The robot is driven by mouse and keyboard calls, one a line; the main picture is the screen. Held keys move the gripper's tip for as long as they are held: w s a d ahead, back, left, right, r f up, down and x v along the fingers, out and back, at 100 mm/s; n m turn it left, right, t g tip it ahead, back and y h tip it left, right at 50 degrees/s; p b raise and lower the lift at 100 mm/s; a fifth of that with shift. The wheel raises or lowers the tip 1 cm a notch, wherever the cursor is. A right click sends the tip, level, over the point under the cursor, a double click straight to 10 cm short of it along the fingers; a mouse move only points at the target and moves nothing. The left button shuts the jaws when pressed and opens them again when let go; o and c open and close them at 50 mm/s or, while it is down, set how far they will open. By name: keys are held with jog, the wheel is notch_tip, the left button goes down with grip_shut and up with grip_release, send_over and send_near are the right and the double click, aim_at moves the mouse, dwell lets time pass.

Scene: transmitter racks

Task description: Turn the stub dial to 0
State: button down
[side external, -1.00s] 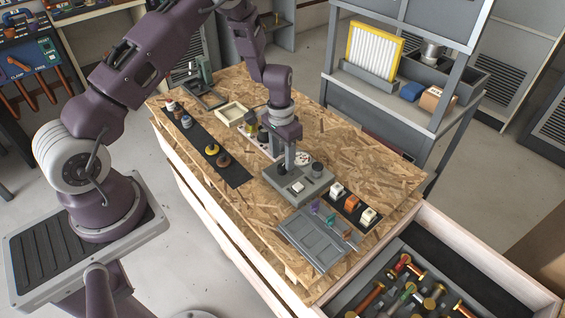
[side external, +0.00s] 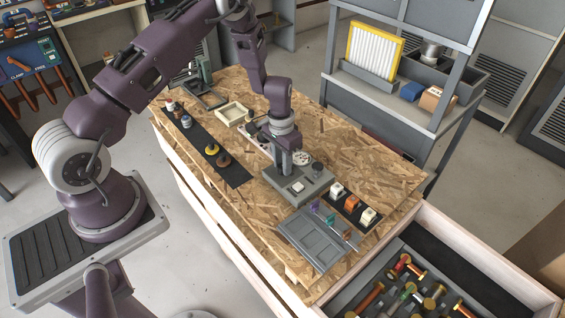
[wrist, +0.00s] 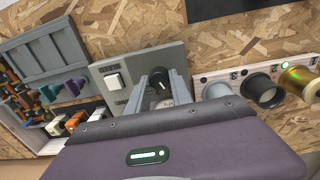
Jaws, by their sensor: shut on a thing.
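The stub dial (wrist: 159,79) is a dark knob with a white mark, on a grey box (wrist: 133,68) on the table. My gripper (wrist: 164,88) is shut on it, with one finger on each side in the wrist view. In the side external view my gripper (side external: 287,168) reaches down onto the grey box (side external: 314,187), beside a pale round dial face (side external: 302,158). The fingers hide much of the dial, and its numbers are too small to read.
The box also bears a white switch (side external: 297,187) and a dark round knob (side external: 317,168). A grey lidded panel (side external: 310,238) and a strip of white and orange switches (side external: 352,203) lie nearby. An open drawer of metal parts (side external: 450,235) stands at right. Bare board (side external: 375,165) is free.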

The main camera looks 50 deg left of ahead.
aim_at(281, 165)
jog(key=n, duration=0.4)
jog(key=shift+n, duration=1.8)
jog(key=c, duration=1.1)
grip_release()
jog(key=shift+c, duration=0.2)
jog(key=shift+r, duration=0.1)
notch_tip(281, 165, up, 7)
jog(key=shift+s+a, duration=0.15)
